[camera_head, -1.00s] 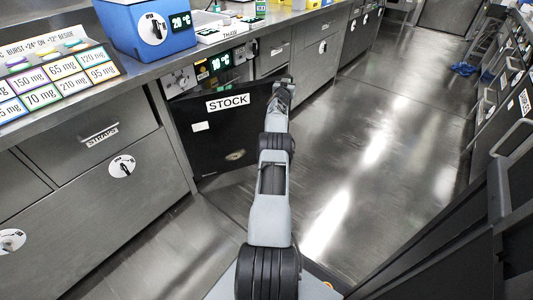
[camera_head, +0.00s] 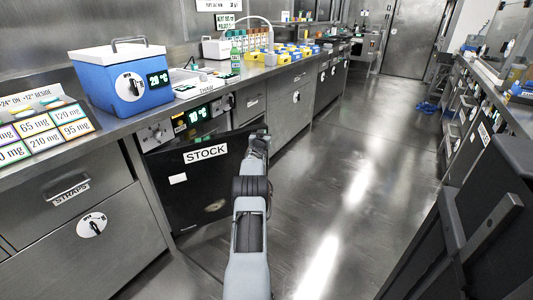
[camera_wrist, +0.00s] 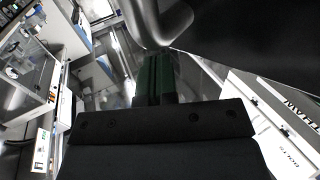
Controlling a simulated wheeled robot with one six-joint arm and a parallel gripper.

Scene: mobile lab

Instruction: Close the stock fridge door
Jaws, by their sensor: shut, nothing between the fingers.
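The stock fridge door (camera_head: 200,178) is a dark panel with a white STOCK label, below the counter in the head view. It stands ajar, swung out at an angle from the fridge front. My gripper (camera_head: 258,134) is at the door's right, free edge, and it is shut and empty. In the wrist view my dark green fingers (camera_wrist: 156,78) are together just below a grey curved bar (camera_wrist: 158,20), which looks like the door's handle. A dark panel (camera_wrist: 255,40), likely the door, fills the upper right there. Whether the fingers touch the bar or door I cannot tell.
The fridge's control panel (camera_head: 193,118) shows 10 °C above the door. A blue cooler box (camera_head: 122,82) stands on the counter. A STRAPS drawer (camera_head: 70,185) is to the left. The floor aisle (camera_head: 345,180) to the right is clear.

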